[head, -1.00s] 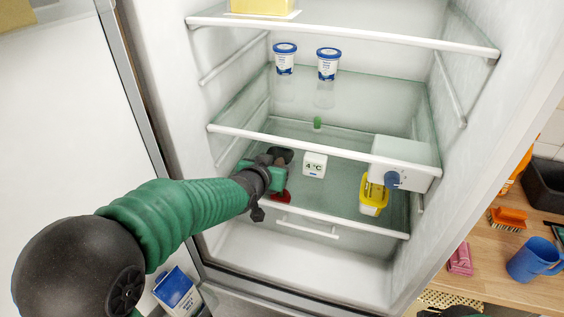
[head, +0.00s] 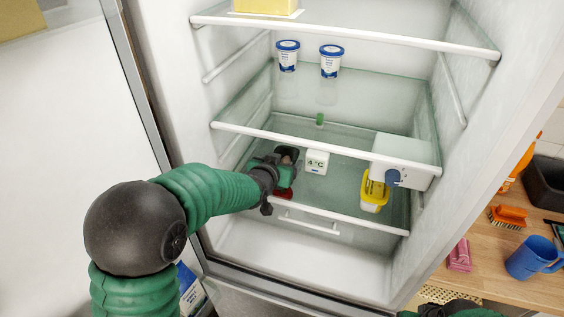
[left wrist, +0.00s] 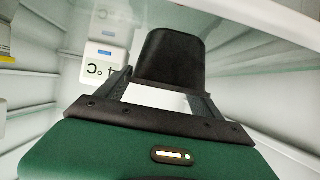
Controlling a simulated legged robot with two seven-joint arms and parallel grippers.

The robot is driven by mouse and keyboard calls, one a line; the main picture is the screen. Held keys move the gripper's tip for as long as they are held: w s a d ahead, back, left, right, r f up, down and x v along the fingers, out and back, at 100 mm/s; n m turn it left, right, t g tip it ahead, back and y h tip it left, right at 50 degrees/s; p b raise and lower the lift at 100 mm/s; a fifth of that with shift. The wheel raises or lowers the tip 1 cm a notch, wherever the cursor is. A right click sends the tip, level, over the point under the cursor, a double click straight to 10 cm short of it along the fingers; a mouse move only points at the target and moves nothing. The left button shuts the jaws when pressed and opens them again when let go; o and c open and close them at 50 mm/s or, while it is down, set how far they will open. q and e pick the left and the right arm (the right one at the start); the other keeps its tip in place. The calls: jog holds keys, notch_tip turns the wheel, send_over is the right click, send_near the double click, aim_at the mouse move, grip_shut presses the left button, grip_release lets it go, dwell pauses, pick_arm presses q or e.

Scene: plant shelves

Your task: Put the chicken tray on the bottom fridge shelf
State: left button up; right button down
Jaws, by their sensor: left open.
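The chicken tray (head: 288,153) is dark with pinkish contents and sits at the left of the lower fridge compartment, over the bottom shelf (head: 340,222). My left gripper (head: 272,171) is open, reaching in over the shelf's front edge, just in front of the tray. In the left wrist view, the black tray (left wrist: 170,58) lies just beyond and between the tips of the open fingers (left wrist: 165,90). A white gap shows between the fingers and nothing is held. The gripper partly hides the tray in the head view.
A 4 °C display (head: 317,161) stands right of the tray. A red item (head: 284,194) lies under the gripper. A yellow tub (head: 374,190) and a control box (head: 404,163) are at the right. The middle shelf edge (head: 320,145) runs close above my arm.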

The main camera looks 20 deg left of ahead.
pick_arm(q)
jog(key=b+v, duration=0.1)
jog(key=v, duration=1)
jog(key=shift+s, duration=0.4)
jog(key=shift+r, duration=0.15)
